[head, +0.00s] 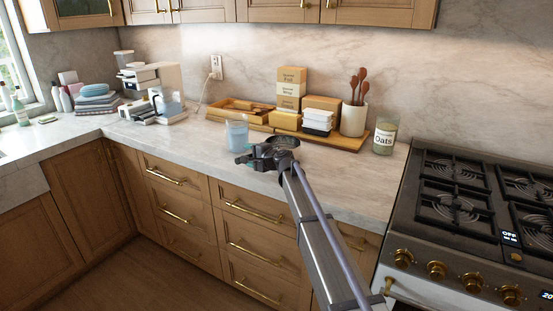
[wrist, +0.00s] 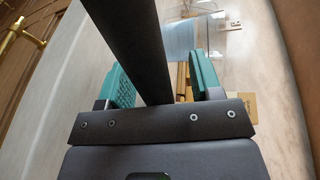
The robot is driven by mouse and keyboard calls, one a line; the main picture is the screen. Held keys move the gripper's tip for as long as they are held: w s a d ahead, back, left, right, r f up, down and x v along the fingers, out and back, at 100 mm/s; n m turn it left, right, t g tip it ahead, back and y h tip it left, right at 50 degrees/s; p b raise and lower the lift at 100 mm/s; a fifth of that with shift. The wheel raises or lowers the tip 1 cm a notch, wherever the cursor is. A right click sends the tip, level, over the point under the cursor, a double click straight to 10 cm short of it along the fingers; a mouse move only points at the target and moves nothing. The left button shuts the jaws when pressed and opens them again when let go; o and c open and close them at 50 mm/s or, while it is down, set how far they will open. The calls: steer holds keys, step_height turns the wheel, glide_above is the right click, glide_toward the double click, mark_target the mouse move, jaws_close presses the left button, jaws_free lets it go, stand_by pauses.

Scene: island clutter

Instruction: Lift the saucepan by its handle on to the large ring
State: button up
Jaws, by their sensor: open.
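My gripper (head: 247,157) is over the front of the counter, close to a glass of bluish liquid (head: 236,134). In the wrist view its teal jaws (wrist: 160,78) are apart. A dark bar crosses between them in that view; I cannot tell if it is the saucepan's handle or whether it touches a jaw. I cannot clearly make out the saucepan in the head view. A dark round shape beside the gripper may be it or part of my wrist. The cooker (head: 428,234) at right has several bare burners, including one at front left (head: 449,207); which ring is largest is unclear.
A wooden board (head: 345,140) behind the gripper bears boxes, white containers and a crock of spoons (head: 353,118). An oats jar (head: 385,137) stands left of the cooker. Counter before the jar is clear.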

jaws_close()
stand_by(0.4)
steer(key=shift+r, duration=0.15)
